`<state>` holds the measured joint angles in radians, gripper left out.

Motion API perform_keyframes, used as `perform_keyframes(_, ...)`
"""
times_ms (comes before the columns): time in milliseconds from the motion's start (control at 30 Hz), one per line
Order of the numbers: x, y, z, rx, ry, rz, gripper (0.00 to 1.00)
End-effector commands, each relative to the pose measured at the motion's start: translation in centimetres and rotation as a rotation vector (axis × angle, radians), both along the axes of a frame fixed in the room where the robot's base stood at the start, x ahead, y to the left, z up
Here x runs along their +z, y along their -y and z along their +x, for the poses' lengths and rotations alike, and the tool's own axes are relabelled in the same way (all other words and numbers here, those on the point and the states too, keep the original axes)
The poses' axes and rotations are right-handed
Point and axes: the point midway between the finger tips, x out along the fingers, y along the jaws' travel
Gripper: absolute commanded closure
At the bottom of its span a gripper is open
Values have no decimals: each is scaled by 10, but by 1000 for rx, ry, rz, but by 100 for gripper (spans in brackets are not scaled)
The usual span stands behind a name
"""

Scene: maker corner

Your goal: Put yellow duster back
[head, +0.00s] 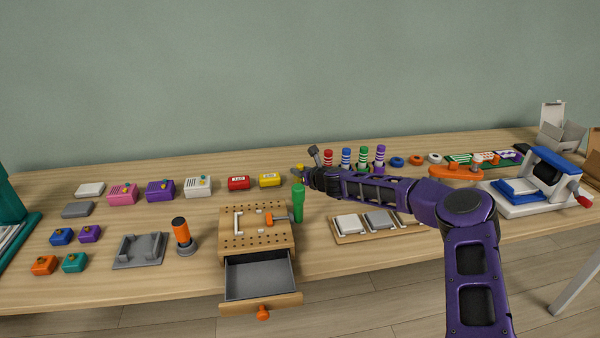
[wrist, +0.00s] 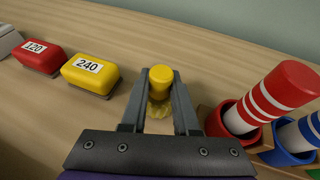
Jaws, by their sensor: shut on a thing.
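The yellow duster (wrist: 160,76) is between the two fingers of my gripper (wrist: 158,98) in the wrist view. It has a round yellow top, and a paler yellow part shows below it, close over the table. In the head view my gripper (head: 305,173) is above the table's middle, left of the row of striped items, with a bit of the yellow duster (head: 298,168) at its tip. My gripper is shut on the duster. The duster's lower end is partly hidden, so I cannot tell whether it touches the table.
A red-striped item (wrist: 282,98) stands tilted in a red cup, right of my gripper, beside a blue cup (wrist: 290,142). A yellow block marked 240 (wrist: 90,73) and a red block marked 120 (wrist: 39,56) lie left. A green cylinder (head: 298,205) stands beside the pegboard box (head: 255,242), whose drawer is open.

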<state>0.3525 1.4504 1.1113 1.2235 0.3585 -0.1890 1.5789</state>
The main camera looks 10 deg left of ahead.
Motion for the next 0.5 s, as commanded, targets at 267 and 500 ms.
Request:
perform_keyframes(267, 0, 0, 0, 0, 1, 0, 100)
perform_keyframes(500, 0, 0, 0, 1, 3, 0, 41)
